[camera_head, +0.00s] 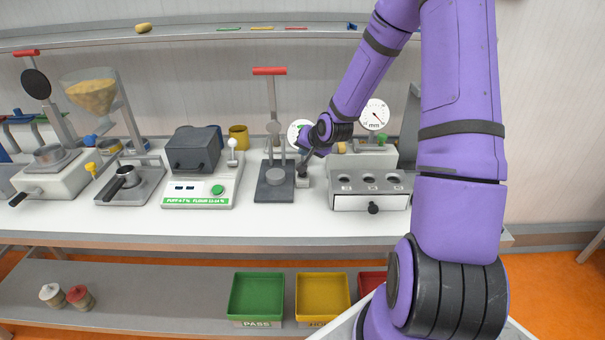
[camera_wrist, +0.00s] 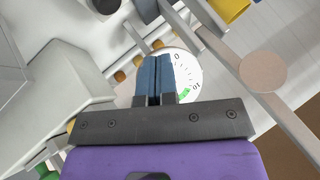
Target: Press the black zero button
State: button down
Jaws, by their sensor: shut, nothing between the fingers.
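My gripper (camera_head: 304,168) is at the back of the bench, between the grey press stand and the white box with a dark knob. In the wrist view its two blue-grey fingers (camera_wrist: 161,62) are shut together with nothing between them. The dial also shows in the head view (camera_head: 298,129), partly hidden by my wrist. I cannot clearly pick out a black zero button in either view. Whether the fingertips touch anything cannot be told.
The press stand (camera_head: 274,190) with a red handle stands left of my gripper. The white box (camera_head: 370,201) is to the right, under a second dial (camera_head: 374,114). A white device with a green button (camera_head: 217,190) is further left. The bench front is clear.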

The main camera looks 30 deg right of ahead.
jog(key=shift+f, duration=2.4)
jog(key=shift+f, duration=0.15)
jog(key=shift+f, duration=0.25)
jog(key=shift+f, duration=0.5)
dwell(0.9)
jog(key=shift+r, duration=0.9)
jog(key=shift+r, duration=2.5)
jog(key=shift+r, duration=0.1)
